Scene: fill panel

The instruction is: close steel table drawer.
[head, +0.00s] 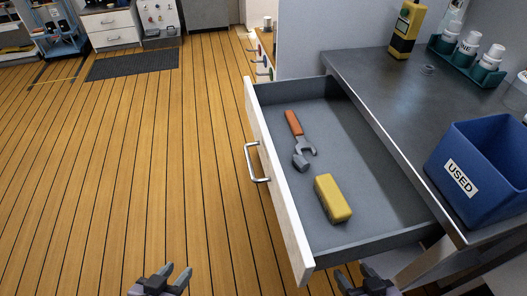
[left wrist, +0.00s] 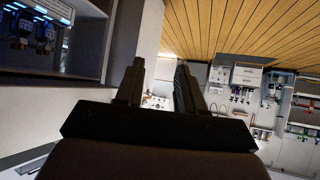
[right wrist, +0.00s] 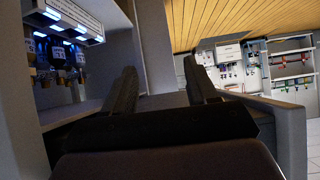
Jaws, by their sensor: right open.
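The drawer (head: 345,130) of the steel table (head: 375,85) is pulled out to the left, with a white front (head: 274,170) and a metal handle (head: 252,163). Inside lie a wrench with an orange grip (head: 297,130) and a yellow block (head: 332,198). My left gripper (head: 174,274) is open and empty over the floor, left of and nearer than the drawer. It also shows in the left wrist view (left wrist: 155,85). My right gripper (head: 358,276) is open and empty, just in front of the drawer's near end. It also shows in the right wrist view (right wrist: 160,85).
On the tabletop stand a blue bin marked USED (head: 480,172), a yellow device (head: 406,28) and a green rack of white bottles (head: 468,62). The wooden floor (head: 130,160) left of the drawer is clear. A dark mat (head: 133,65) lies far back.

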